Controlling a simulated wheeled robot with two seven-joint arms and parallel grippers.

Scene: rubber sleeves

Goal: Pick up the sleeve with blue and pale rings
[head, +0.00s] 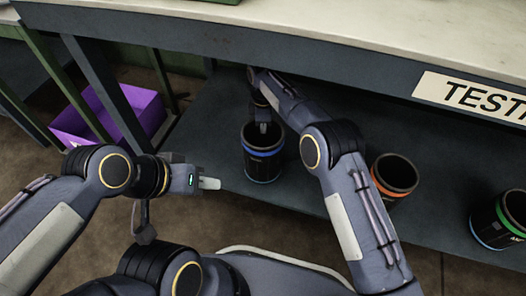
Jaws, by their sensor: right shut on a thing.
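The sleeve with blue and pale rings (262,163) is a black open-topped cylinder standing upright on the lower shelf. It has a blue ring near its top and a pale ring near its base. My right gripper (263,126) reaches down at its rim from the far side and is shut on the sleeve; one fingertip shows inside the opening. My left gripper (209,183) is to the left of the sleeve, apart from it and in front of the shelf edge. Its fingers are seen side-on, so their gap is hidden.
A sleeve with an orange ring (394,176) stands to the right, partly behind my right forearm. A sleeve with a green ring (500,219) is further right. The pale worktop (330,22) overhangs the dark shelf (215,125). A purple bin (140,108) is at left.

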